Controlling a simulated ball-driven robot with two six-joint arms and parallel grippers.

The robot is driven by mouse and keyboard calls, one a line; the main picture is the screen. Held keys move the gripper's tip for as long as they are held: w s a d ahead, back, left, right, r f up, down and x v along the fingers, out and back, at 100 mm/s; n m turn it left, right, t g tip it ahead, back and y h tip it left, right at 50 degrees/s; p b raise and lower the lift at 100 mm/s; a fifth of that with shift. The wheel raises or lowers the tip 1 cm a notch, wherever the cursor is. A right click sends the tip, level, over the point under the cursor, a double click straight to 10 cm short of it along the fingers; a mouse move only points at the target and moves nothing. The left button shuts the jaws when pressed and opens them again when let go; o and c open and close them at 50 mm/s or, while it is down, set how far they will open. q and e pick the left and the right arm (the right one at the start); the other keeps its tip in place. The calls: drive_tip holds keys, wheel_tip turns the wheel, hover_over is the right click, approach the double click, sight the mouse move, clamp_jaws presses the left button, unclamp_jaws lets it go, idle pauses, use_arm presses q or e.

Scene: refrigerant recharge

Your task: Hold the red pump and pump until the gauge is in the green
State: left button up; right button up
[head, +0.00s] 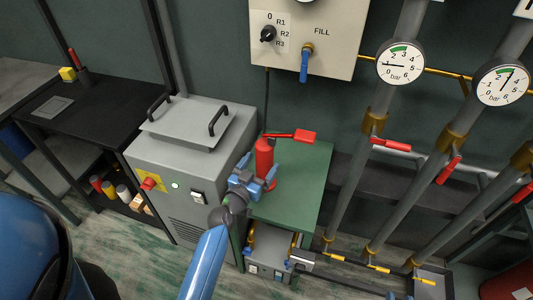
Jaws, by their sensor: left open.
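The red pump (264,159) stands upright on the green bench top (301,186). Its red lever handle (305,136) sticks out to the right from the top. My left gripper (267,179) is open at the lower part of the pump, its blue fingers beside the red body; whether they touch it I cannot tell. One round gauge (400,64) has its needle pointing left, outside its green band. A second gauge (503,85) has its needle pointing up and slightly right, near its green band. A small blue piece, perhaps my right gripper (393,296), shows at the bottom edge.
A grey machine (184,151) with black handles stands left of the bench. Grey pipes (349,170) with red valve levers (391,144) fill the right. A dark workbench (115,97) is at left.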

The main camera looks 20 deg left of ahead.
use_arm(q)
drive_tip(key=shift+w+d+p, duration=0.15)
drive_tip(key=shift+w+d, duration=0.1)
drive_tip(key=shift+w, duration=1)
drive_tip(key=shift+w+d+p, duration=0.15)
drive_tip(key=shift+w+d, duration=0.05)
drive_tip(key=shift+w, duration=1.05)
clamp_jaws()
